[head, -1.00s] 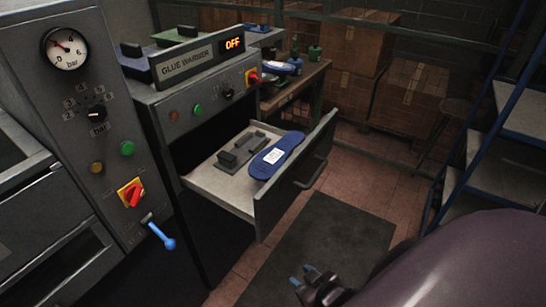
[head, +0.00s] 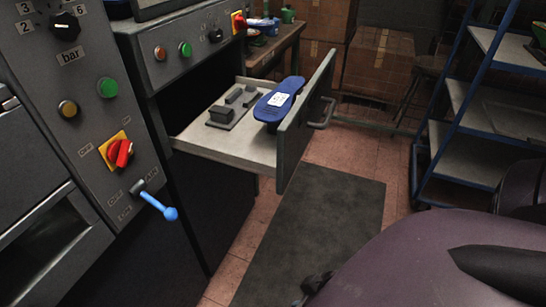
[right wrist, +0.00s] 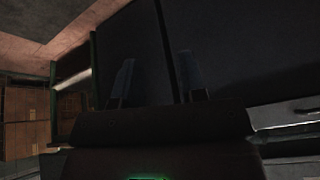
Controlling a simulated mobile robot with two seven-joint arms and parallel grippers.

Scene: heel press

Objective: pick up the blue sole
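The blue sole (head: 280,98), with a white label on top, lies in the open drawer (head: 250,153) of the glue warmer, against the inside of the drawer front. Its far end reaches up near the drawer's top edge. In the right wrist view my right gripper (right wrist: 157,82) has its two fingers apart with nothing between them. In the head view only a dark bit of what looks like this gripper shows low down, beside my purple arm, well below the drawer. My left gripper is in neither view.
A dark grey block-shaped fixture (head: 233,107) lies in the drawer left of the sole. A press panel with a blue-knobbed lever (head: 170,213) stands at left. A blue-framed shelf (head: 468,120) stands at right. A dark floor mat (head: 315,230) lies clear before the drawer.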

